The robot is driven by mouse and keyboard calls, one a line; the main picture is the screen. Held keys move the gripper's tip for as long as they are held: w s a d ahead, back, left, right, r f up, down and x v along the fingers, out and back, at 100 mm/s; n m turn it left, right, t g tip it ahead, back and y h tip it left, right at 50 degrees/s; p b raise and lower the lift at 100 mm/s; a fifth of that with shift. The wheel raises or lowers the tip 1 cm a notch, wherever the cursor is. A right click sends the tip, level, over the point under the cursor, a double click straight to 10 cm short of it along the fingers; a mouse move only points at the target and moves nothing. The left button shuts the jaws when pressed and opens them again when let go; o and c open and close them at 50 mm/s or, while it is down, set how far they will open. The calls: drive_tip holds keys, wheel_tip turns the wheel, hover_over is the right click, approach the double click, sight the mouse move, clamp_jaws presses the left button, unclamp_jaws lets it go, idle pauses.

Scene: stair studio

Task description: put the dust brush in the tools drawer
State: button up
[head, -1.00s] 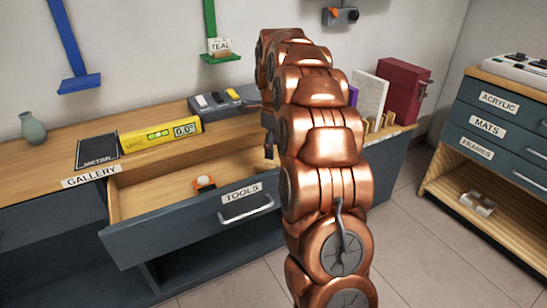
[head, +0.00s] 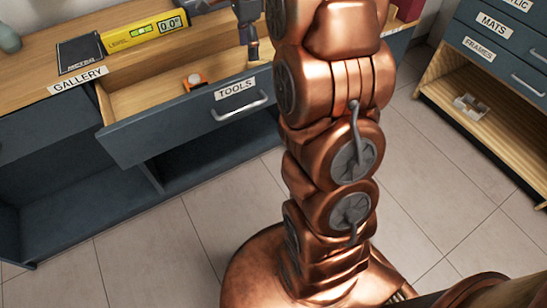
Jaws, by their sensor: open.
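The tools drawer (head: 180,126) is pulled open, with a white TOOLS label and a bar handle on its dark front. A small orange and white object (head: 195,82) lies inside it. My gripper (head: 252,52) is open and points down over the right part of the drawer, partly beside my copper arm. I cannot make out a dust brush; my arm hides the right end of the drawer and part of the bench top.
On the bench top are a yellow level (head: 146,32), a dark METER booklet (head: 81,53) and a vase (head: 9,38). At right stands a cabinet (head: 486,62) with MATS and FRAMES drawers and an open shelf holding a small item (head: 471,106). Tiled floor lies between.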

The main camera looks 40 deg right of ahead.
drive_tip(key=s+a+f+n, duration=0.2)
drive_tip(key=s+a+n, duration=0.3)
drive_tip(key=s, duration=0.5)
drive_tip(key=s+a+f+n+g, duration=0.1)
drive_tip(key=s+a+f+n, duration=0.2)
drive_tip(key=s+n, duration=0.6)
drive_tip(key=s+a+f+n+g, duration=0.1)
drive_tip(key=s+a+f+n, duration=0.2)
drive_tip(key=s+a+n, duration=0.4)
drive_tip(key=s, duration=0.5)
drive_tip(key=shift+s, duration=0.2)
wheel_tip(320, 180, up, 25)
drive_tip(key=s+p, duration=0.1)
drive_tip(key=p, duration=2.3)
drive_tip(key=shift+r+t, duration=0.2)
drive_tip(key=shift+t, duration=0.2)
